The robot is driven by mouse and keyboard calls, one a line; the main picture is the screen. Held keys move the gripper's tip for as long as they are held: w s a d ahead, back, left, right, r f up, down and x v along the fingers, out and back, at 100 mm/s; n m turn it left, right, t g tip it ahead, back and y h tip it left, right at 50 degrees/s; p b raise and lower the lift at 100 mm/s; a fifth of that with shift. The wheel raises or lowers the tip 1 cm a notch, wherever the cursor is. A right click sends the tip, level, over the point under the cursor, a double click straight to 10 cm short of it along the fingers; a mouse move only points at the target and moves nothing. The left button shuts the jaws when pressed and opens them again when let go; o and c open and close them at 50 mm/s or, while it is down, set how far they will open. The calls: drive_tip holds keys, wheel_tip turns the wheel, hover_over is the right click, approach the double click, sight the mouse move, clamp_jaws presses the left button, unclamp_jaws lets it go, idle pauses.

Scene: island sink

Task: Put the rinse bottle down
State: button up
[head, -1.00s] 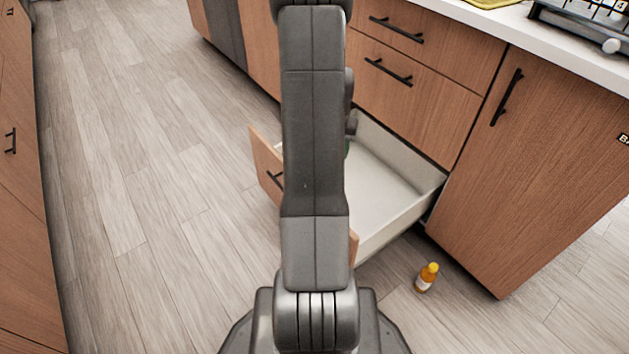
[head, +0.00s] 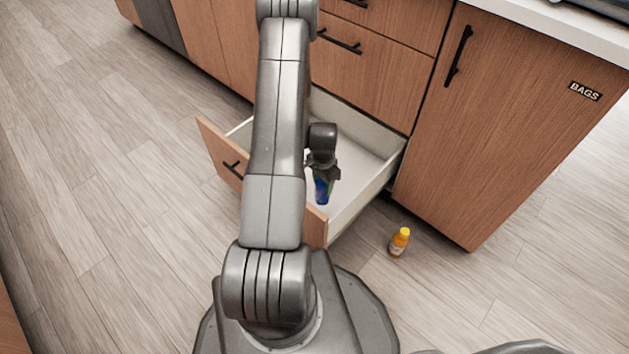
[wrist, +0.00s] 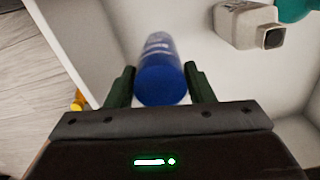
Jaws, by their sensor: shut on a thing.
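The rinse bottle appears to be the blue bottle (head: 322,190), which also shows in the wrist view (wrist: 160,84) between the fingers. My gripper (head: 322,172) is shut on it, over the open drawer (head: 372,190) near its front panel. In the wrist view, my gripper (wrist: 159,68) has one finger on each side of the bottle. The bottle's blue end faces the camera, and its far end is blurred. I cannot tell whether the bottle touches the drawer floor.
A grey-white container (wrist: 245,25) with a teal item (wrist: 293,8) beside it lies in the drawer. The cabinet door labelled BAGS (head: 520,120) is closed. Much of the drawer floor is bare.

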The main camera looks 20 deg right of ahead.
sight(322, 198)
wheel_tip(322, 198, down, 9)
drive_tip(key=b, duration=0.2)
drive_tip(key=shift+b, duration=0.35)
drive_tip(key=shift+f, duration=0.25)
drive_tip(key=o, duration=1.1)
drive_tip(key=shift+o, duration=0.2)
drive_tip(key=shift+r, duration=0.1)
wheel_tip(322, 198, up, 12)
drive_tip(key=p, duration=0.4)
drive_tip(key=shift+r, duration=0.15)
